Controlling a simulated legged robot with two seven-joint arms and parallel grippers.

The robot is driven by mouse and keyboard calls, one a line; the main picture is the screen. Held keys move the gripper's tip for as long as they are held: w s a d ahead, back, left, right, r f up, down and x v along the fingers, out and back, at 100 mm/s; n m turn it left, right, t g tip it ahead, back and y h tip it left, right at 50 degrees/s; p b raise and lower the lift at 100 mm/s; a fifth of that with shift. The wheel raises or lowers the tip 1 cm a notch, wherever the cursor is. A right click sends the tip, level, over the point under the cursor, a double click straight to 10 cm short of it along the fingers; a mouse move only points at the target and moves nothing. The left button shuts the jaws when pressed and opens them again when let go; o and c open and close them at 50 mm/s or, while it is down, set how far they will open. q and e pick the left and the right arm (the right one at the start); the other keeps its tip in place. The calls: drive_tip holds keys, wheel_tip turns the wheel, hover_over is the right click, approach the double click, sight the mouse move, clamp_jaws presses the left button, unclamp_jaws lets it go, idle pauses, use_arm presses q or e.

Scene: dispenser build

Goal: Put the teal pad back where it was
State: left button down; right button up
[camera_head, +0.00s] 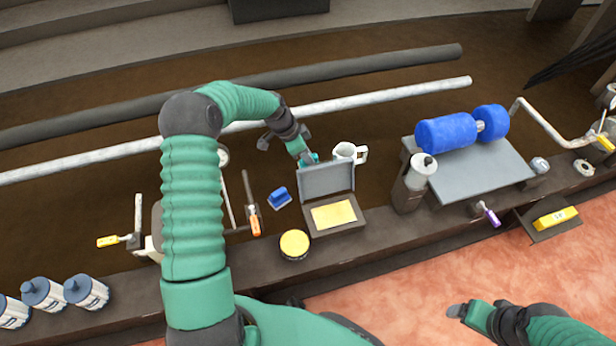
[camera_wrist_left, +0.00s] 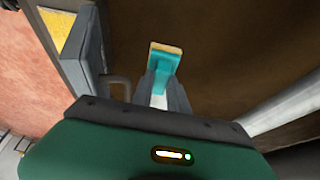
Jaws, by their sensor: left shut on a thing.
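The teal pad (camera_wrist_left: 165,62) has a teal body and a tan edge. It sits between the two fingers of my left gripper (camera_wrist_left: 161,88), which is shut on it. In the head view my left gripper (camera_head: 304,156) is behind the raised lid of a grey box (camera_head: 326,181), and only a bit of the teal pad (camera_head: 312,158) shows there. What lies directly under the pad is hidden by the lid. My right gripper (camera_head: 460,311) is low at the right over the reddish floor, and its jaws are too unclear to read.
The open box holds a yellow sheet (camera_head: 334,213). A white mug (camera_head: 346,152) is right of my left gripper. A blue block (camera_head: 279,198) and a yellow-topped round tin (camera_head: 294,244) stand left of the box. A grey board (camera_head: 470,170) bears a blue roller (camera_head: 446,132).

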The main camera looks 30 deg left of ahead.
use_arm(q)
drive_tip(key=shift+f, duration=0.65)
drive_tip(key=shift+d+f+b, duration=0.15)
drive_tip(key=shift+f+b, duration=0.1)
drive_tip(key=shift+b, duration=0.05)
drive_tip(key=f+b, duration=0.1)
drive_tip(key=f, duration=0.1)
drive_tip(key=d+f+b, duration=0.1)
drive_tip(key=f, duration=0.1)
drive_tip(key=shift+f+b, duration=0.3)
drive_tip(key=shift+f, duration=0.1)
drive_tip(key=shift+a+f, duration=0.1)
drive_tip(key=shift+a, duration=0.25)
drive_tip(key=c, duration=1.7)
unclamp_jaws()
drive_tip(key=o, duration=0.4)
drive_tip(key=shift+d, duration=0.1)
